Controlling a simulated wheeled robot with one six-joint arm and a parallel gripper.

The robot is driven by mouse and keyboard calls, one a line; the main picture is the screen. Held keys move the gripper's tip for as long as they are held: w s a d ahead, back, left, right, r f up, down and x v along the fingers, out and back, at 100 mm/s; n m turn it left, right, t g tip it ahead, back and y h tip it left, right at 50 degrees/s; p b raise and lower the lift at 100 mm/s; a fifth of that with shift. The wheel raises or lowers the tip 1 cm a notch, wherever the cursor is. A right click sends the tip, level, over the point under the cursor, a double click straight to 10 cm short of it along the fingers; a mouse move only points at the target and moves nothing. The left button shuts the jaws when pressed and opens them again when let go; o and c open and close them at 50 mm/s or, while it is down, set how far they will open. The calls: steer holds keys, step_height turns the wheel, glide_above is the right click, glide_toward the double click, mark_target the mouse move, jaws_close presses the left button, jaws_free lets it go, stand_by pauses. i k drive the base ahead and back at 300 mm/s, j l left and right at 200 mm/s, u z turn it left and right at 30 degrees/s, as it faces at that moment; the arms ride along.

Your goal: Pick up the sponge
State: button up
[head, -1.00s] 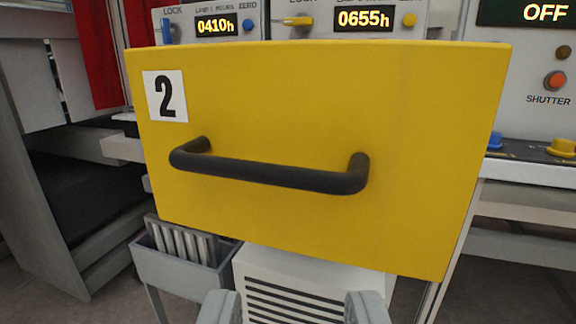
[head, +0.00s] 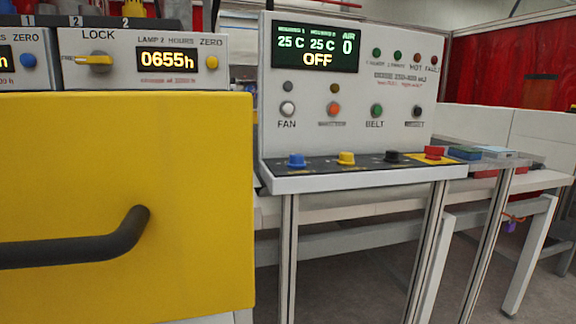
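I cannot make out a sponge for certain. A small flat blue block (head: 465,153) and a pale blue-white flat piece (head: 498,152) lie on the shelf to the right of the control panel; both are too small to name surely. My gripper is not in view now.
A yellow drawer front (head: 190,200) with a black bar handle (head: 80,245) fills the left side, close to me. A control panel (head: 350,95) reading OFF has a ledge (head: 370,181) with coloured knobs on legs. Red curtains (head: 545,60) hang behind. Floor (head: 350,275) shows below the ledge.

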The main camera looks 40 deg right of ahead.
mark_target(467, 154)
steer(key=z, duration=1.9)
